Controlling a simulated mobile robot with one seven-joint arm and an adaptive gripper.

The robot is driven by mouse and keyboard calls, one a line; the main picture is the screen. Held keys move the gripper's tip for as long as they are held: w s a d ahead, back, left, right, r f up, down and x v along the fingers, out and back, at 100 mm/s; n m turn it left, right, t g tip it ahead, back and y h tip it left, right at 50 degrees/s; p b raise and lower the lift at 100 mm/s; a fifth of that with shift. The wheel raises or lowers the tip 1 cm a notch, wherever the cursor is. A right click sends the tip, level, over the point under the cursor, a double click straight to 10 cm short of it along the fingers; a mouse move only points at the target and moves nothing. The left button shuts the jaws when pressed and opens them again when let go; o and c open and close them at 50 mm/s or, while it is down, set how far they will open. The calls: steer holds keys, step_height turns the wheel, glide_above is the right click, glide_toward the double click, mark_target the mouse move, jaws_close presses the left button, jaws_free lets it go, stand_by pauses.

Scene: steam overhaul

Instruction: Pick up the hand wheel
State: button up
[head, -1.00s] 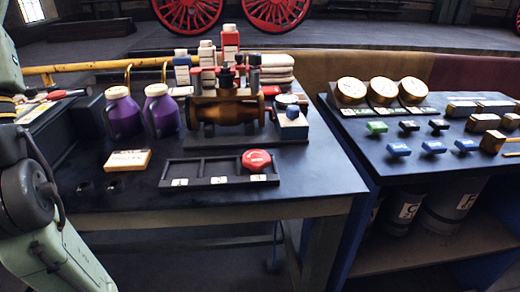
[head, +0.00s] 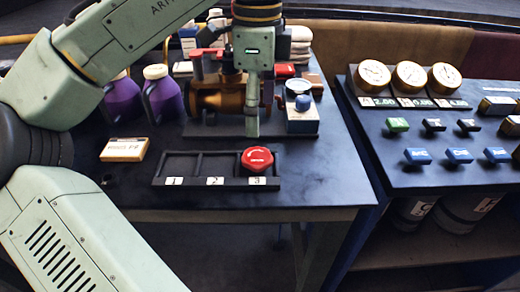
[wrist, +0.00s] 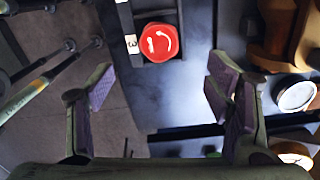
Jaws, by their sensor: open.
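The red hand wheel (head: 257,160) sits in slot 3, the right-hand slot of a black tray (head: 180,183) near the table's front edge. It also shows in the wrist view (wrist: 160,42), at the top middle, beyond the fingertips. My gripper (head: 252,128) hangs above the table, behind the wheel in the head view, pointing down. In the wrist view its two purple-padded fingers (wrist: 155,95) are spread wide with nothing between them. The gripper is apart from the wheel.
A brass valve (head: 215,98) on a base stands just left of my gripper. A small device with a blue knob (head: 302,104) is to its right. Purple jugs (head: 163,95) and a cream box (head: 124,149) are at left. Gauges (head: 409,75) stand on the right table.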

mark_target(259, 156)
step_height(259, 156, down, 10)
steer(key=shift+s+d+r, duration=0.1)
steer(key=shift+s, duration=0.05)
stand_by(0.4)
steer(key=shift+c, duration=0.6)
steer(key=c, duration=1.4)
steer(key=shift+r, duration=0.15)
